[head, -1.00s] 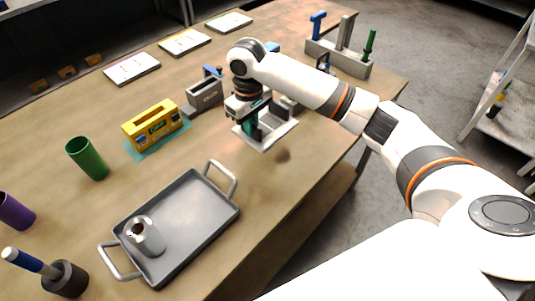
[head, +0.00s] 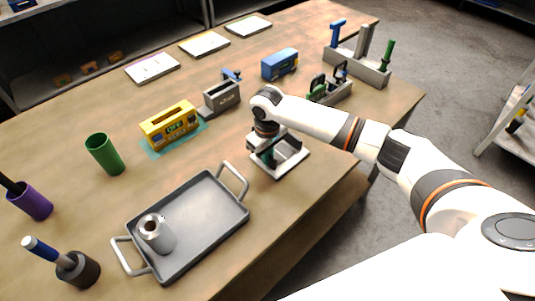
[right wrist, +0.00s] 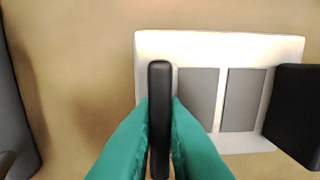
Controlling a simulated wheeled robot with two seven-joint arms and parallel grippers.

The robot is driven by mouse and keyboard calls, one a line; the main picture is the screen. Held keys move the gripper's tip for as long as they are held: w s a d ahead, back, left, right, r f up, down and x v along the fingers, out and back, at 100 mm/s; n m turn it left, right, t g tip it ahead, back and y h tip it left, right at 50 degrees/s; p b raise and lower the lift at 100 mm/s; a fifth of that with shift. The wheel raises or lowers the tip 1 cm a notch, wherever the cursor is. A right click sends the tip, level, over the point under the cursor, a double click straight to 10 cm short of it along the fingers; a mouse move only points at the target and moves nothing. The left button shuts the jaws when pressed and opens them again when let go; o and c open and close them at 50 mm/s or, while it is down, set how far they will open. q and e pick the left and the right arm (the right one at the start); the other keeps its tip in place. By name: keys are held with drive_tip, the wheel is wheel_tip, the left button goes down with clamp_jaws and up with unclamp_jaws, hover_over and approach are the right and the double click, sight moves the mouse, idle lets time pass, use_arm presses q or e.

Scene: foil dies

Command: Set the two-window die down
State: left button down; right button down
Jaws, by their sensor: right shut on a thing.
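The two-window die is a white rectangular frame (head: 281,171) with two grey panes and dark posts. It is low over the bare wood near the table's front edge, right of the tray; whether it touches the wood I cannot tell. My right gripper (head: 267,157) is above it, its teal fingers shut on the die's black upright grip. In the right wrist view the die's white plate (right wrist: 220,46) lies flat beyond the fingers (right wrist: 160,135), with a second black block at its right end. My left gripper is not in view.
A grey tray (head: 203,243) with a grey cylinder (head: 157,236) is to the left. A yellow box (head: 169,125), a grey holder (head: 221,98), a blue box (head: 280,64) and a green-handled holder (head: 330,92) stand behind. A green cup (head: 104,154) is farther left.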

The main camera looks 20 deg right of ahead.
drive_tip(key=c, duration=1.5)
unclamp_jaws()
drive_tip(key=shift+f, duration=0.1)
wheel_tip(320, 180, up, 12)
drive_tip(key=shift+r+b, duration=0.15)
drive_tip(key=shift+b, duration=0.4)
